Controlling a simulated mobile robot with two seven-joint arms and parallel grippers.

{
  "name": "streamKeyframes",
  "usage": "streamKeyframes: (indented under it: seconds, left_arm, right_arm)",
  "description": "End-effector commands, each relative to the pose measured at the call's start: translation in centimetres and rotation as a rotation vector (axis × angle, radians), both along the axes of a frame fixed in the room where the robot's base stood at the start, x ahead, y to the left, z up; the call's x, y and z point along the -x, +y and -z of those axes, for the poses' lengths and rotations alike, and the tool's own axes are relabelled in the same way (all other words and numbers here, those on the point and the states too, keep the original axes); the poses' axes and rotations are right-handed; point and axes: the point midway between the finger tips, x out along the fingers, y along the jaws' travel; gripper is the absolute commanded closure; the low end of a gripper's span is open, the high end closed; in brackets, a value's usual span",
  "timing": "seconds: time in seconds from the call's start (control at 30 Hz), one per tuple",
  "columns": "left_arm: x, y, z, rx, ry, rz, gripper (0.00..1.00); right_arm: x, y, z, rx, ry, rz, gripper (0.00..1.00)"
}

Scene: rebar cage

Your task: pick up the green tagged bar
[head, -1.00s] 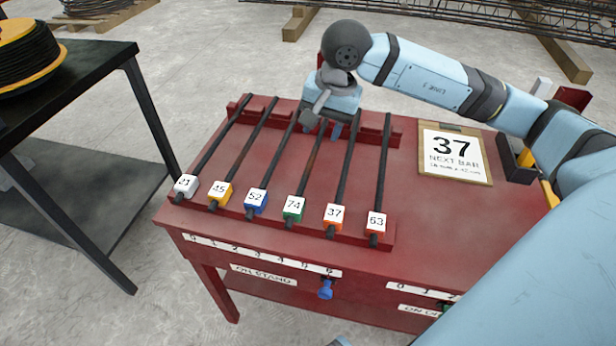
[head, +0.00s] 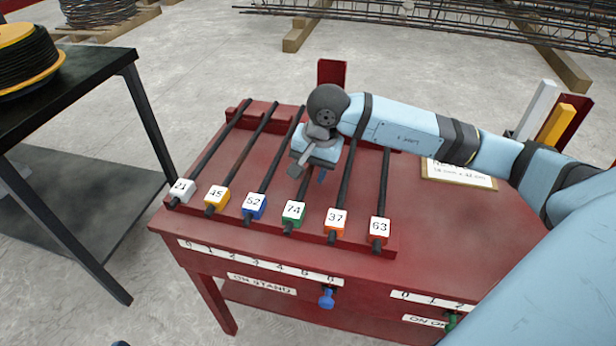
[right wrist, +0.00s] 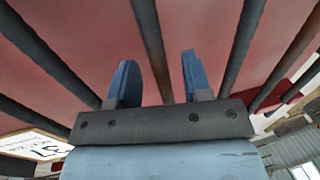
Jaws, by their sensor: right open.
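The green tagged bar (head: 306,190) lies on the red rack with its green tag, marked 74, at the near end. My arm and gripper hide its middle and far part in the head view. My right gripper (head: 308,177) is over this bar, open and empty. In the right wrist view, the two blue fingers of the right gripper (right wrist: 158,78) stand apart, with one rust-brown bar (right wrist: 152,45) running between them. This looks like the green tagged one. I cannot tell how far above it the fingertips are. My left gripper is not in view.
Blue-tagged bar 52 (head: 267,175) and orange-tagged bar 37 (head: 346,180) lie close on either side. Other tagged bars lie farther out on the red table (head: 430,225). A card (head: 470,178) is partly behind my arm. A black table (head: 70,85) stands at left.

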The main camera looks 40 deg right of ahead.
Motion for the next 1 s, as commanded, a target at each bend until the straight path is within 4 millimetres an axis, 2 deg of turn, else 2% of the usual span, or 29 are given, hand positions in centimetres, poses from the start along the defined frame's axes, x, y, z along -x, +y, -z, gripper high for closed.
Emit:
streamKeyframes:
  seconds: [0.13,0.3,0.33,0.77,0.87,1.0]
  left_arm:
    - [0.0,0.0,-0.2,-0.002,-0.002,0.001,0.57]
    - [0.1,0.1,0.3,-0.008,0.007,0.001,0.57]
    - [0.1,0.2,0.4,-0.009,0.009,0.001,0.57]
    - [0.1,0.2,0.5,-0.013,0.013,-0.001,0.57]
    - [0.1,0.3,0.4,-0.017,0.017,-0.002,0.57]
    - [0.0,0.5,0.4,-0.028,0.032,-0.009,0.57]
  right_arm:
    - [0.0,0.0,-0.1,0.0,0.0,0.0,0.57]
    - [0.0,0.0,-0.1,0.0,0.0,0.0,0.96]
    - [0.0,0.0,-0.1,0.0,0.0,0.0,1.0]
    - [0.0,0.0,-0.5,0.0,-0.003,0.0,1.0]
    - [-0.1,0.0,-1.0,0.0,-0.004,-0.001,1.0]
    - [-0.1,0.0,-2.8,0.0,-0.005,-0.001,1.0]
